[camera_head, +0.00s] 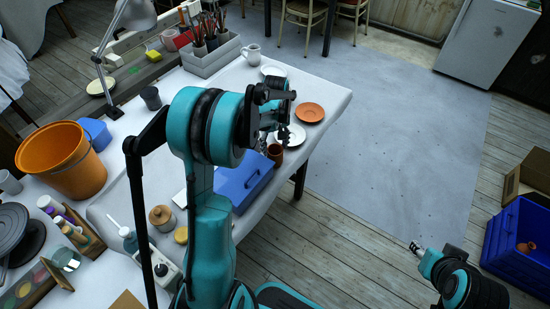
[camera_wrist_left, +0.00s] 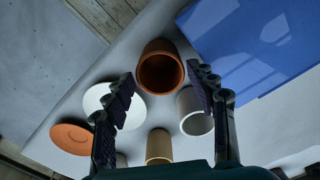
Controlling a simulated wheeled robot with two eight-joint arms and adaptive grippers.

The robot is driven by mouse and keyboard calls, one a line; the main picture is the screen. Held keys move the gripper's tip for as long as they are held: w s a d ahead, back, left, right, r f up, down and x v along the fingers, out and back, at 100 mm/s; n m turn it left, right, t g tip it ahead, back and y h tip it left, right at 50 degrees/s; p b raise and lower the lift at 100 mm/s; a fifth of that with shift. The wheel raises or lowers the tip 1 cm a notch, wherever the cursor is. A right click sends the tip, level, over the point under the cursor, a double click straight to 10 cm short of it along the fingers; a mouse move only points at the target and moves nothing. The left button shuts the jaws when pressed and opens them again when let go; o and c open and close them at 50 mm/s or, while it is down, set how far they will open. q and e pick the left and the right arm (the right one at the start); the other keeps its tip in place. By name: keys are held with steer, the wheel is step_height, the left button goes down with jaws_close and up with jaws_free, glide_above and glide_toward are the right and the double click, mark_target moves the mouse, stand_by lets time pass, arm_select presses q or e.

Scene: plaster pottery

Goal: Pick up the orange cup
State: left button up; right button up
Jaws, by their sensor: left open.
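The orange cup (camera_head: 275,154) stands near the table's right edge, beside the blue box. In the left wrist view the orange cup (camera_wrist_left: 160,68) shows its open mouth, ahead of and between the fingertips. My left gripper (camera_head: 283,136) is over the table close to the cup; its fingers are spread and empty, also in the left wrist view (camera_wrist_left: 161,84). No contact with the cup is visible. My right gripper (camera_head: 417,248) hangs off to the lower right, away from the table, too small to read its fingers.
A blue box (camera_head: 243,183) lies beside the cup. A white saucer (camera_head: 297,135) and an orange saucer (camera_head: 309,112) lie nearby. In the left wrist view a whitish cup (camera_wrist_left: 197,122) and a tan cup (camera_wrist_left: 159,147) stand close to the fingers.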

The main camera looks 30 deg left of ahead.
arm_select(q)
step_height(320, 180, down, 7)
steer(key=shift+r+b, duration=0.1)
steer(key=shift+b, duration=1.1)
steer(key=shift+c, duration=0.3)
steer(key=c, duration=0.9)
